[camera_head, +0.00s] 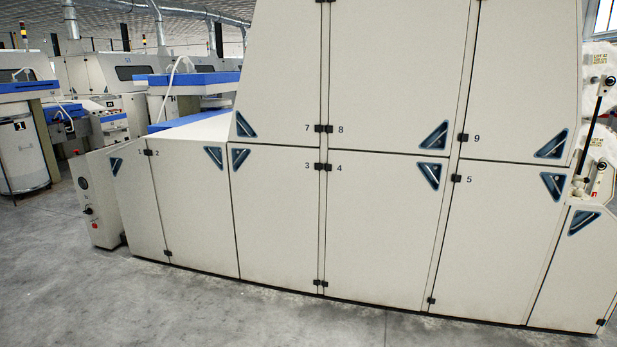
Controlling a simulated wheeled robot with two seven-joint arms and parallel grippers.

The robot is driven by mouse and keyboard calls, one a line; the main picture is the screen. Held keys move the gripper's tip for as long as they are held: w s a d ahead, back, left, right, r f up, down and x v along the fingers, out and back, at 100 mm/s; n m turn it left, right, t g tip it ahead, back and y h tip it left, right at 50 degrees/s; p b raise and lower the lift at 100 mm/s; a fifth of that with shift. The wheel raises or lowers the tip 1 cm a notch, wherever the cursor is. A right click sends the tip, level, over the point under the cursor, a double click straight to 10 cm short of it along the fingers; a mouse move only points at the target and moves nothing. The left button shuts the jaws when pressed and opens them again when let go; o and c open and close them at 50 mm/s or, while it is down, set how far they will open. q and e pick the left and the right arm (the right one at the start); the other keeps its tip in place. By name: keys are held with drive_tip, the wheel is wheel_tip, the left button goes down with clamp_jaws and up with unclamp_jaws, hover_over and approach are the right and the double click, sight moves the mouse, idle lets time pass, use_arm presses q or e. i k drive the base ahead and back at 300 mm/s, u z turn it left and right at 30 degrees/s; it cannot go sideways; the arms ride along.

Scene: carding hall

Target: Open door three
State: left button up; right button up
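Door three (275,220) is a cream panel in the lower row of the large machine, marked with a small "3" near its upper right corner. It looks shut, flush with the panels around it. Its blue triangular recessed handle (240,158) is at its upper left corner. Small black hinges (319,167) sit along its right edge, at top and bottom. Neither of my grippers shows in the head view.
Door 4 (375,235) is right of door three, door 2 (200,205) is left, and door 7 (280,70) is above. All look shut. A grey control box (97,200) stands at the machine's left end. The concrete floor (200,310) in front is clear.

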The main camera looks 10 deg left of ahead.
sight(275, 189)
drive_tip(key=u, duration=0.9)
drive_tip(key=i, duration=1.8)
drive_tip(key=u, duration=0.75)
drive_tip(key=i, duration=2.5)
drive_tip(key=z, duration=0.45)
drive_tip(key=i, duration=0.3)
drive_tip(key=z, duration=0.2)
